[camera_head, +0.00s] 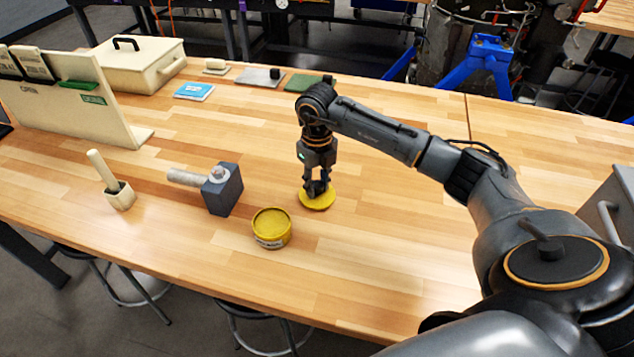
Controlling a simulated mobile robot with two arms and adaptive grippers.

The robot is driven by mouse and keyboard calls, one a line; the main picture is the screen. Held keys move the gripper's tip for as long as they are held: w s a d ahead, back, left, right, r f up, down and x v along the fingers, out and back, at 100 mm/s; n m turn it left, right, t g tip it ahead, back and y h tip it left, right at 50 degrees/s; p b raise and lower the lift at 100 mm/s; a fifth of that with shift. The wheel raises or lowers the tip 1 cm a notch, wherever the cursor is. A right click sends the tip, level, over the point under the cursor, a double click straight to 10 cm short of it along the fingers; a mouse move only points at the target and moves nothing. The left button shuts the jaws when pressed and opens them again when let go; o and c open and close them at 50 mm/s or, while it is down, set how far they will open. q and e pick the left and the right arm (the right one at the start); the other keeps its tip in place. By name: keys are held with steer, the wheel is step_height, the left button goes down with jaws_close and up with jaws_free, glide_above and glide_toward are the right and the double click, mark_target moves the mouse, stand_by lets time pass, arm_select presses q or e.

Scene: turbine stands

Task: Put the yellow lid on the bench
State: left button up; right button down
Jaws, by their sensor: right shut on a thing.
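The yellow lid (318,201) is a flat round disc over the wooden bench (390,250), right of and behind the yellow tin. My right gripper (317,187) points down and is shut on the middle of the lid from above. The lid looks level and is at or very near the bench top; I cannot tell whether it touches. My left gripper is not in view.
A dark block with a grey cylinder (222,190) stands left of the tin. A small holder with a handle (119,195) is farther left. A cream rack (75,105) and a lidded box (135,65) stand at the back left. The bench right of the lid is clear.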

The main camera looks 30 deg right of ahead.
mark_target(317, 184)
steer(key=shift+f, duration=0.35)
steer(key=c, duration=0.8)
jaws_free()
steer(key=shift+r, duration=0.1)
steer(key=shift+r+p, duration=2.05)
steer(key=shift+r, duration=1.45)
steer(key=shift+f, duration=0.15)
